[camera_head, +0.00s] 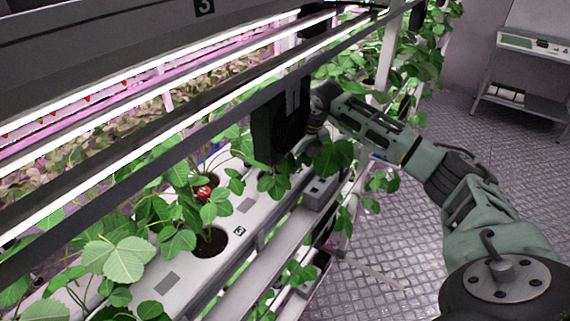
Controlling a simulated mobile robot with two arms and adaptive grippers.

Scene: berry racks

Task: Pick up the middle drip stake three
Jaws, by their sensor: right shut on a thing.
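My right arm reaches in from the right, and its gripper (306,143) is at the rack's front edge, beside a black box-like unit and just above the leaves. The gripper's fingers are small and partly hidden by leaves and the black unit. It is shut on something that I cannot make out. No drip stake shows clearly; leaves cover much of the planting holes. The white planting trough (255,215) runs under the gripper, with a dark round planting hole (210,242) nearer the front. My left gripper is not in view.
The black unit (277,128) hangs from the rack rail close to the gripper. Bright light bars (120,170) cross above the plants. A red berry (204,192) hangs among leaves. A grey side table (520,95) stands at the back right, beyond open patterned floor.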

